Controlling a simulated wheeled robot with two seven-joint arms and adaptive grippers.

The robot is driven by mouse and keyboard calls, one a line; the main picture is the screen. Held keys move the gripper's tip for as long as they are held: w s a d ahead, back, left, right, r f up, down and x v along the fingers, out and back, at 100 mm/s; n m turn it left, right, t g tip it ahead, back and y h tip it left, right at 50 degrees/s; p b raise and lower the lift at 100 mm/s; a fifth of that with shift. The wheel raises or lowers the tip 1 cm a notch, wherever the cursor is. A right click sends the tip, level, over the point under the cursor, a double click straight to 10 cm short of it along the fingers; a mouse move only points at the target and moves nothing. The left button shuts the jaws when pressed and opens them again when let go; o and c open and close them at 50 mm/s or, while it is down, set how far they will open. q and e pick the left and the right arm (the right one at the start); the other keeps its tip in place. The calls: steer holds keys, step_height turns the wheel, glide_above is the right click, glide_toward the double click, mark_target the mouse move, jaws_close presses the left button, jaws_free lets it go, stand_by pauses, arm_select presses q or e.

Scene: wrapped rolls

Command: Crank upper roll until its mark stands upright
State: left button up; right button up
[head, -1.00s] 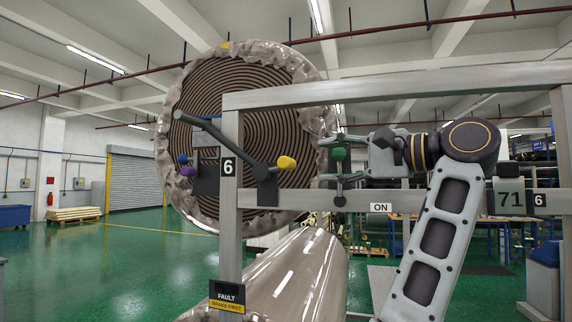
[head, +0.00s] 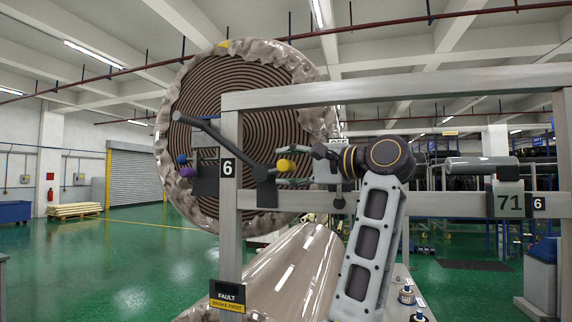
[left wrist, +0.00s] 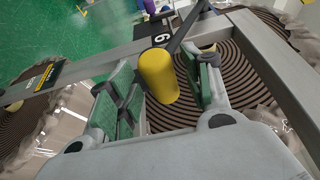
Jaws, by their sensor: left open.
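The upper roll (head: 205,90) is a large wrapped roll, its dark ringed end facing me. A yellow mark (head: 223,44) sits on its top rim, a little left of centre. A dark crank bar (head: 222,140) slants down to the right on the frame, with a yellow knob (head: 286,165) near its lower end. My left gripper (head: 302,168) is at the right of this knob. In the left wrist view, its green-padded fingers (left wrist: 162,85) are open, one on each side of the yellow knob (left wrist: 158,75), with visible gaps. My right gripper is out of view.
A grey metal frame (head: 400,92) with a "6" label stands before the roll. A lower wrapped roll (head: 290,270) lies beneath. Blue and purple knobs (head: 187,171) sit left of the post. A "FAULT, BRAKE FIRST" sign (head: 227,296) hangs low. Small bottles (head: 406,294) stand at the lower right.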

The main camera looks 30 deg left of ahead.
arm_select(q)
steer(key=shift+w+a, duration=0.1)
steer(key=shift+a, duration=0.6)
steer(key=shift+c, duration=0.2)
jaws_close()
